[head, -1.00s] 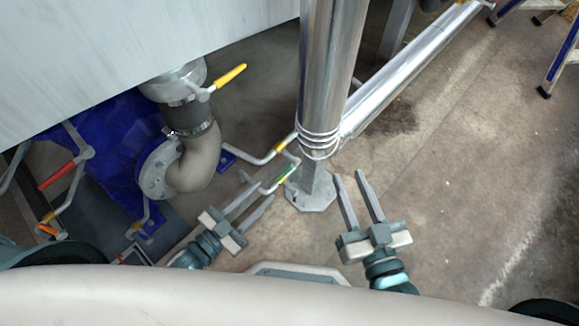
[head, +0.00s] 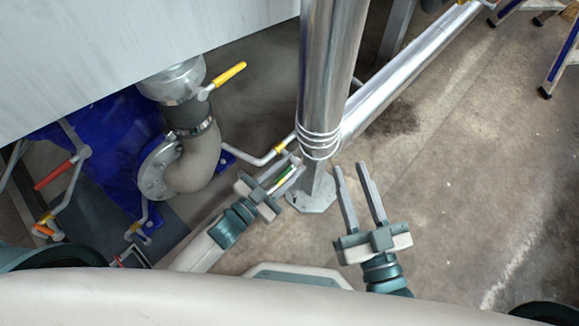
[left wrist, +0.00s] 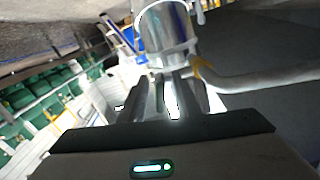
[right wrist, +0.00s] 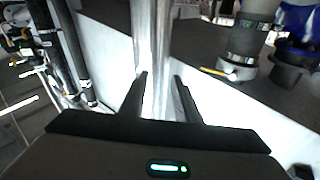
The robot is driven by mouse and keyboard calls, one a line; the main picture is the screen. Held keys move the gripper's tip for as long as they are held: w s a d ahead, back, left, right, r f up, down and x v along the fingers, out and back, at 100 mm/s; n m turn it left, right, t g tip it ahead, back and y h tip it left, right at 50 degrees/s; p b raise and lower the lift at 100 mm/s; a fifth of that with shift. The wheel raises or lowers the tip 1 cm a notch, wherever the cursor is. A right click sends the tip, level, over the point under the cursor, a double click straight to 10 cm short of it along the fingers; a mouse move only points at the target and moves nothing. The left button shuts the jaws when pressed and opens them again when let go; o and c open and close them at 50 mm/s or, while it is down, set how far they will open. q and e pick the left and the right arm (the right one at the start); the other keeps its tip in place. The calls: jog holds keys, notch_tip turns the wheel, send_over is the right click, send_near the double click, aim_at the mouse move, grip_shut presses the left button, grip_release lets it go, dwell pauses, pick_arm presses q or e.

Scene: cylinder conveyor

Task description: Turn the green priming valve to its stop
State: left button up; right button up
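The green priming valve handle (head: 281,174) is at the end of a thin grey pipe, just left of the steel column's foot. My left gripper (head: 290,171) reaches it from the lower left. Its fingers lie on either side of the green handle, apart from each other, and partly hide it. In the left wrist view the fingers (left wrist: 178,98) also stand apart, with a bright strip between them; the green of the handle cannot be made out there. My right gripper (head: 353,168) is open and empty, right of the column; its parted fingers show in the right wrist view (right wrist: 161,88).
The steel column (head: 325,80) stands right beside the left fingertips. A yellow handle (head: 229,74), a red handle (head: 54,175) and orange-marked pipes are at the left. The elbow pipe (head: 196,165) joins a blue pump (head: 105,130). Floor (head: 460,200) at the right is clear.

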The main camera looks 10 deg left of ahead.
pick_arm(q)
grip_shut()
